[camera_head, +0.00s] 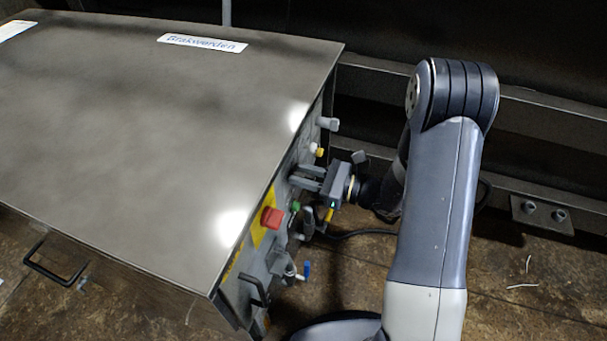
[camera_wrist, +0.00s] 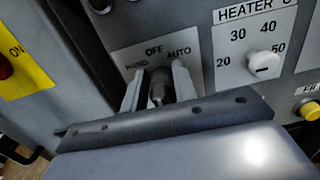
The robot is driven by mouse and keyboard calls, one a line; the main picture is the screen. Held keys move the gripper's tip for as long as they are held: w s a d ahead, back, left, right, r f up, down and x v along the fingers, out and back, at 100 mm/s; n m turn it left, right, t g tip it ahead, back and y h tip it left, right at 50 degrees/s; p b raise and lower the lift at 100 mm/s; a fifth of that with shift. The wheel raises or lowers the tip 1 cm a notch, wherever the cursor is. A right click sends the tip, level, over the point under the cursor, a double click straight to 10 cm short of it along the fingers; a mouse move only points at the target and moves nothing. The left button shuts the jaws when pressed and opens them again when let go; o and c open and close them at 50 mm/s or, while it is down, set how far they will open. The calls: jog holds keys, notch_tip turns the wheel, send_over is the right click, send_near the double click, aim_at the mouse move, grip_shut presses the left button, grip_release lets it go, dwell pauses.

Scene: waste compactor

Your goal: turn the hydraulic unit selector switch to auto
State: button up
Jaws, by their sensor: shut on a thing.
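The selector switch (camera_wrist: 157,88) is a dark knob on a grey plate labelled HAND, OFF and AUTO in the wrist view. My gripper (camera_wrist: 160,88) has its two light fingers on either side of the knob and is shut on it. The knob appears to point up near OFF; its exact angle is partly hidden by the fingers. In the head view my gripper (camera_head: 304,178) reaches from the right to the front panel of the grey cabinet (camera_head: 150,120), and the switch is hidden there.
A heater dial (camera_wrist: 264,64) is right of the switch, with a yellow button (camera_wrist: 309,110) below it. A red emergency button (camera_head: 271,218), a green button (camera_head: 295,206) and a handle (camera_head: 255,290) stick out from the panel. A metal rail (camera_head: 560,104) runs behind my arm.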

jog(key=shift+m+p, duration=0.3)
jog(key=shift+c, duration=0.2)
jog(key=m+p, duration=0.3)
jog(key=shift+w+d+r, duration=0.1)
jog(key=shift+w+r, duration=0.05)
jog(key=shift+w, duration=0.1)
jog(key=m+p, duration=0.2)
jog(key=m, duration=0.1)
jog(key=shift+w+f, duration=0.15)
jog(key=shift+f, duration=0.05)
jog(key=shift+w+d+f+m+p, duration=0.1)
jog(key=shift+f+m+p, duration=0.1)
jog(key=shift+m+p, duration=0.8)
jog(key=shift+m, duration=0.3)
jog(key=o, duration=0.7)
jog(key=shift+c, duration=0.2)
